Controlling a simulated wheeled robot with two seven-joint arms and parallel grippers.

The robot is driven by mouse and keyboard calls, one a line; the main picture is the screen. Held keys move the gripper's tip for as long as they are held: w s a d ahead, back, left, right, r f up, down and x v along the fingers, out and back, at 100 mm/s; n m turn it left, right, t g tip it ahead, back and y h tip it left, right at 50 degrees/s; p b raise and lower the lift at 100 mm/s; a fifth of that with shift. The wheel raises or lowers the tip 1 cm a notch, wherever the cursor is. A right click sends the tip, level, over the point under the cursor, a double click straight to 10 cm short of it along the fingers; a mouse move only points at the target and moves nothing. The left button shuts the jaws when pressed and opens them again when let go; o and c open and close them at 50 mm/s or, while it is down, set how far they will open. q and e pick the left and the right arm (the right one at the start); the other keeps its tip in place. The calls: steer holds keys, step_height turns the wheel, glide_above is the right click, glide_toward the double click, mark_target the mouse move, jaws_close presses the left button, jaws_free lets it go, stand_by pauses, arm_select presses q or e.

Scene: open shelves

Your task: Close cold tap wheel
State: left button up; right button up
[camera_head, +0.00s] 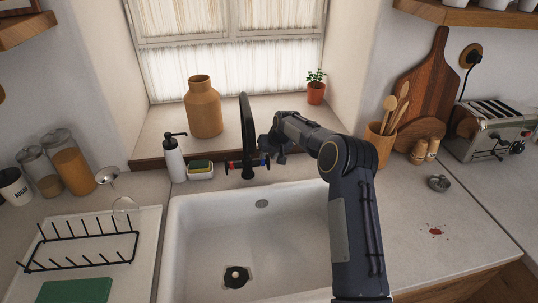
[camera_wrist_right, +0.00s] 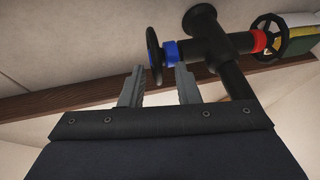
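The black tap (camera_head: 247,135) stands behind the white sink. It has a red-marked wheel (camera_head: 229,167) on its left and the cold tap wheel (camera_head: 266,161), next to a blue ring, on its right. My right gripper (camera_head: 272,152) is at the cold side, partly hidden by its own arm. In the right wrist view, the cold wheel (camera_wrist_right: 153,55) and blue ring lie just beyond the fingertips of my right gripper (camera_wrist_right: 159,68). The two fingers are apart, with nothing held between them. Contact with the wheel cannot be told. My left gripper is not in view.
A soap dispenser (camera_head: 173,158) and a sponge holder (camera_head: 200,172) stand left of the tap. A tan vase (camera_head: 203,107) and a potted plant (camera_head: 316,90) are on the sill. A utensil pot (camera_head: 379,137) stands to the right. The sink (camera_head: 197,240) is open in front.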

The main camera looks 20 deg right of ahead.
steer(key=b+v, duration=0.2)
steer(key=v, duration=0.5)
steer(key=shift+s+r, duration=0.2)
steer(key=shift+r, duration=0.15)
steer(key=s+a+r, duration=0.2)
steer(key=s+r, duration=0.2)
steer(key=s, duration=0.3)
steer(key=s+a+r+y, duration=0.1)
steer(key=s+a+r, duration=0.15)
steer(key=s, duration=0.45)
steer(key=s+a+r, duration=0.1)
steer(key=s+r, duration=0.3)
steer(key=s, duration=0.3)
steer(key=s+a+f, duration=0.2)
steer(key=s+a, duration=0.1)
steer(key=s, duration=0.5)
steer(key=s+a+f+y, duration=0.1)
steer(key=s+a+f, duration=0.1)
steer(key=s, duration=0.6)
steer(key=s+a+f+n+b, duration=0.1)
steer(key=s+a+f, duration=0.2)
steer(key=s, duration=0.5)
steer(key=shift+s+a+y, duration=0.2)
steer(key=shift+a+y, duration=0.2)
steer(key=shift+a, duration=0.05)
